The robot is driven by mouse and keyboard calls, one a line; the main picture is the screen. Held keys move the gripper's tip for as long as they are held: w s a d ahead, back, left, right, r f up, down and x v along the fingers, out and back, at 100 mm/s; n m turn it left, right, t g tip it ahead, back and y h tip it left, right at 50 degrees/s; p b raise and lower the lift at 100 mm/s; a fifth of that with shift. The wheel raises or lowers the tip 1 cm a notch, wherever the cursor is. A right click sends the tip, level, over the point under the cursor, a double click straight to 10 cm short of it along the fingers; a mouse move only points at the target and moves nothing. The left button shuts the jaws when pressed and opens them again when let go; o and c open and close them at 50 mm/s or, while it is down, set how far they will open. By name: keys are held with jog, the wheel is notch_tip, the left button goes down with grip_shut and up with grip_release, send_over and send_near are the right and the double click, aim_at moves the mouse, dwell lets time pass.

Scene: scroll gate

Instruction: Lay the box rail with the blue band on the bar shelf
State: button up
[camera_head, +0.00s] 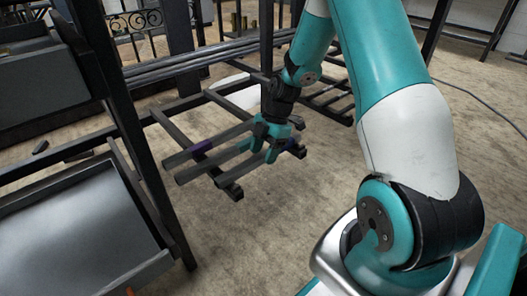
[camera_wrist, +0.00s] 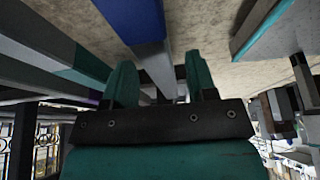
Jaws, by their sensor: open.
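The box rail with the blue band shows in the wrist view (camera_wrist: 141,20). Its grey length runs down the picture between the two fingers of my gripper (camera_wrist: 162,80). Whether the fingers touch the rail I cannot tell. The rails rest across dark bars of a low rack (camera_head: 176,127), which may be the bar shelf; I cannot tell for sure.
A rail with a purple band (camera_head: 202,147) lies left of the blue-banded one. Another rail, with a teal band (camera_wrist: 88,66), runs beside it in the wrist view. A dark post frame (camera_head: 150,185) and grey bins (camera_head: 85,230) stand at the left. Open floor (camera_head: 255,235) lies in front.

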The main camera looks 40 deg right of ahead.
jog(key=p+v, duration=0.7)
jog(key=v, duration=0.5)
jog(key=shift+a+r, duration=0.1)
jog(key=shift+a, duration=0.05)
dwell(0.4)
jog(key=s+a+r+m+p, duration=0.65)
jog(key=s+a+r, duration=0.45)
jog(key=a+r, duration=0.35)
jog(key=s+a+r+m+p, duration=0.6)
jog(key=s+a+r, duration=0.4)
jog(key=a+r, duration=0.45)
notch_tip(320, 180, up, 36)
jog(key=d+n+p, duration=0.1)
jog(key=d+p, duration=0.1)
jog(key=p, duration=3.3)
jog(key=shift+p, duration=0.3)
